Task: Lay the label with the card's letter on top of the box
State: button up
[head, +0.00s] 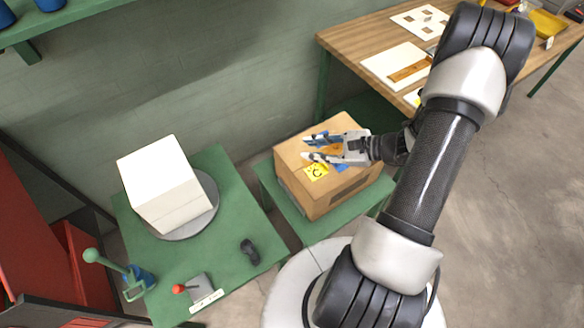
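A brown cardboard box (325,198) stands on a low green stand in the middle of the head view. A yellow label with a black C (317,171) is at the front left of its top. Orange (334,149) and blue (342,167) patches show beside my fingers, partly hidden; I cannot tell whether they are labels. My gripper (316,148) is over the box top, pointing left, with its two fingers apart and nothing visible between them. I cannot tell its height above the top. I cannot make out the card or its letter.
A white box (160,185) stands on a grey round plate (205,222) on a green table (235,205). A wooden table (355,40) holds white boards.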

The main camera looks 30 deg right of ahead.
jog(key=s+a+r+n+g+h, duration=0.1)
jog(key=s+a+r+n+g, duration=0.25)
jog(key=a+r+n, duration=0.3)
jog(key=s+a+r+n+g+h, duration=0.1)
jog(key=s+a+r+n+g, duration=0.2)
jog(key=a+r+n+g, duration=0.4)
jog(key=s+a+r+n+t+h, duration=0.3)
jog(key=s+r+n+t+h, duration=0.2)
jog(key=s+r+n+h, duration=0.2)
notch_tip(320, 180, up, 4)
jog(key=s+n, duration=0.2)
jog(key=s, duration=0.1)
jog(key=shift+f, duration=0.2)
jog(key=shift+d+t, duration=0.1)
jog(key=shift+t, duration=0.15)
